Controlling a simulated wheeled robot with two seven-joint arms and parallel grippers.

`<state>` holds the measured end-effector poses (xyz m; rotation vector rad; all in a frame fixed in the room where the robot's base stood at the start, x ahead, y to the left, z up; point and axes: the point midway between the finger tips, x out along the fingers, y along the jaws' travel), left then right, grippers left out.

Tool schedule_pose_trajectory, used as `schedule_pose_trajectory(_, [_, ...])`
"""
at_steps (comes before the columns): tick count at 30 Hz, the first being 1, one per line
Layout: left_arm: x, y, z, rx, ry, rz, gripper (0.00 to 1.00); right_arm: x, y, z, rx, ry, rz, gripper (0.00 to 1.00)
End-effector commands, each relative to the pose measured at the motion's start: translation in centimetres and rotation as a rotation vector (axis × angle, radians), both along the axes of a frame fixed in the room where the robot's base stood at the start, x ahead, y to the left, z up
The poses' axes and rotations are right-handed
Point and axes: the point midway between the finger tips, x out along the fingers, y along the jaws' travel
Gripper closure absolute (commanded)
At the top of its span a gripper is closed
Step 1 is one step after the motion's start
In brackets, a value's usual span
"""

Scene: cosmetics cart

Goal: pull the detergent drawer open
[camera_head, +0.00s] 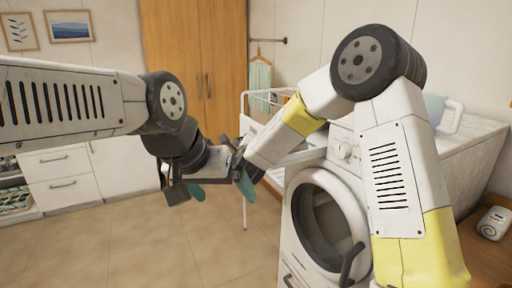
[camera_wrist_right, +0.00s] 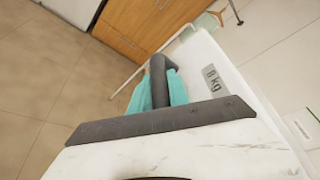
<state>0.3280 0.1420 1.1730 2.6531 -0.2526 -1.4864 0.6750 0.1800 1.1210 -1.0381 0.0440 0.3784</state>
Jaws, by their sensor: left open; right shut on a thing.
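The white washing machine (camera_head: 298,262) stands right of centre in the head view, its round door shut. A pale slab (camera_head: 300,158) at its upper left, apparently the detergent drawer, seems to stick out from the front. In the right wrist view, the white panel with the "8 kg" label (camera_wrist_right: 213,78) has a dark curved handle (camera_wrist_right: 158,82) beside it. My right gripper (camera_head: 244,184), with teal fingers (camera_wrist_right: 176,88), is shut on this handle. My left gripper (camera_head: 183,190) is open and empty, just left of the right one. My right forearm partly hides the slab.
A drying rack (camera_head: 262,100) with a towel stands behind. White drawers (camera_head: 62,170) are at the left and a wooden cabinet (camera_head: 196,60) at the back. The tiled floor is clear at centre left.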

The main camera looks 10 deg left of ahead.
Motion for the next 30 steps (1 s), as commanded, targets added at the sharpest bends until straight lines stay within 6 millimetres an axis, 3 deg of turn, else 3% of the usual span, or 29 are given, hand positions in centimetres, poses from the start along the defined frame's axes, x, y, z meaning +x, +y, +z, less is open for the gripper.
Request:
schedule_pose_trajectory(11, [0.0,0.0,0.0,0.0,0.0,0.0,0.07,-0.17,0.19,-0.14,-0.002,0.003,0.002,1.0])
schedule_pose_trajectory(12, [0.0,0.0,0.0,0.0,0.0,0.0,0.07,-0.17,0.19,-0.14,-0.002,0.003,0.002,0.72])
schedule_pose_trajectory(15, [0.0,0.0,0.0,0.0,0.0,0.0,0.07,-0.16,0.18,-0.12,0.0,0.003,0.002,0.57])
schedule_pose_trajectory(30, [0.0,0.0,0.0,0.0,0.0,0.0,0.07,0.24,0.08,0.21,0.0,0.0,0.001,0.57])
